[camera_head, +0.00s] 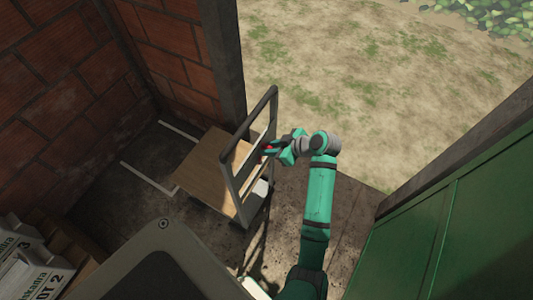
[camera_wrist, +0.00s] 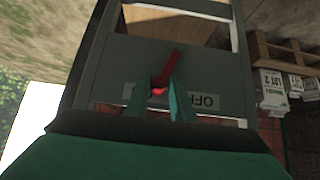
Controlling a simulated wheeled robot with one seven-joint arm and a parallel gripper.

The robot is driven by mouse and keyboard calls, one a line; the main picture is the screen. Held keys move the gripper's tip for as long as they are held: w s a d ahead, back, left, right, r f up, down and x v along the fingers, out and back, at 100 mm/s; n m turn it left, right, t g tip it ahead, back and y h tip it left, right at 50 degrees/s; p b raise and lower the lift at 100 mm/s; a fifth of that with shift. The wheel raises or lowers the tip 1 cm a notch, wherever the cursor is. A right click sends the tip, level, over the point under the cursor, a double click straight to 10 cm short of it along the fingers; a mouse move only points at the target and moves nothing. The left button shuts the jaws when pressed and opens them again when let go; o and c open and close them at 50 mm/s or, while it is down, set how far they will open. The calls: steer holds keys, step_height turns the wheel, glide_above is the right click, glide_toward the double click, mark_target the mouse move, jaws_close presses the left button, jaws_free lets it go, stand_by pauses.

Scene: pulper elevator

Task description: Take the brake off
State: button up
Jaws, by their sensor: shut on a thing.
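A red brake lever (camera_wrist: 170,65) is on the grey panel (camera_wrist: 125,62) of a cart's upright frame. In the wrist view it slants up to the right. A pale label strip on the panel reads "OFF" (camera_wrist: 203,101), upside down, at its right; the rest of the strip is hidden behind my fingers. My gripper (camera_wrist: 158,93) is shut on the lever's lower end, one teal finger on each side. In the head view my gripper (camera_head: 270,149) meets the frame's right side, with only a little red showing. The cart (camera_head: 205,165) has a wooden deck.
Brick walls (camera_head: 60,65) stand behind and left of the cart. White lines (camera_head: 148,178) mark the floor there. Stacked white sacks (camera_head: 30,262) lie at lower left. A green panel (camera_head: 450,220) closes the right side. Open dirt ground (camera_head: 350,75) lies beyond the doorway.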

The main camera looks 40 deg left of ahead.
mark_target(256, 155)
steer(key=shift+s, duration=0.25)
steer(key=shift+s+d+r, duration=0.15)
steer(key=shift+s, duration=0.45)
steer(key=shift+s+d+r, duration=0.1)
steer(key=shift+s, duration=0.6)
steer(key=shift+s+d+f, duration=0.15)
steer(key=shift+s+d, duration=0.05)
steer(key=shift+s, duration=0.45)
steer(key=shift+s+d+f, duration=0.15)
steer(key=shift+s, duration=0.45)
